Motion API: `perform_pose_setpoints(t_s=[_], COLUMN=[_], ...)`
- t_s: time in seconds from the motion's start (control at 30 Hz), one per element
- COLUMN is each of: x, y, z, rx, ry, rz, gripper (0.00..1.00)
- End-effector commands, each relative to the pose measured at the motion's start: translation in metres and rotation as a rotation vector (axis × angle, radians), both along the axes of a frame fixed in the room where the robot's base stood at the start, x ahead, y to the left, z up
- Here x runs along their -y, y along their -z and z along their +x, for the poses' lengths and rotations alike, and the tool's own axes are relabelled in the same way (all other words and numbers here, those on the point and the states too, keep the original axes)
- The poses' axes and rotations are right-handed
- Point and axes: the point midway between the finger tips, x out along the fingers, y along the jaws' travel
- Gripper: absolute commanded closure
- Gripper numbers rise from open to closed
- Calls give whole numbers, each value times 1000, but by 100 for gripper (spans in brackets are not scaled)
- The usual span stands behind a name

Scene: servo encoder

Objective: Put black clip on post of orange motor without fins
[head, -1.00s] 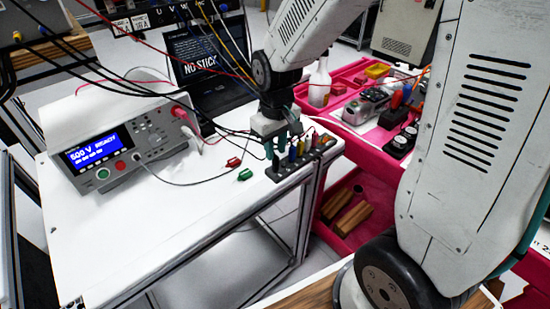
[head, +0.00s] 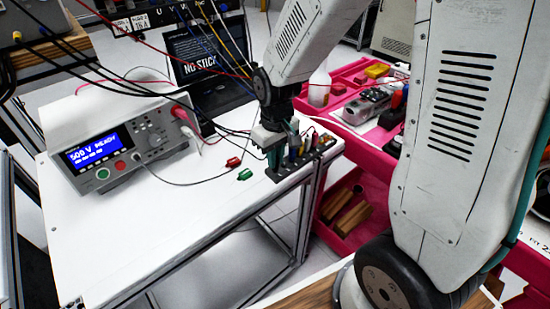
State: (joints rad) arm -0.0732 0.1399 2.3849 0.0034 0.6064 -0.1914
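My gripper (head: 276,151) points down with its teal fingers at the left end of a dark rack (head: 302,168) on the white bench. Several coloured clips and probes, including yellow and blue ones, stand in the rack next to the fingers. The fingers are too small and partly overlapped to show whether they hold a clip. I cannot make out a black clip for certain. No orange motor or post is clearly recognisable in the head view.
A tester (head: 116,143) with a lit screen stands on the bench (head: 150,230), its leads crossing towards the rack. A red clip (head: 233,162) and a green clip (head: 245,174) lie near the rack. A pink cart (head: 345,215) holds tools and a bottle (head: 319,87). The bench front is clear.

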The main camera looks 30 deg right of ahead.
Motion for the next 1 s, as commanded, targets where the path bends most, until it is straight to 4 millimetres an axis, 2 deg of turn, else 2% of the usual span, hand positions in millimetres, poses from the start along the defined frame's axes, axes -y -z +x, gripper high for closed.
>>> perform_pose_setpoints(t_s=[0.57,1.0], x=[0,0], y=[-2,-23], z=[0,0], rx=[1,1], ry=[0,0], rz=[0,0], gripper=[100,100])
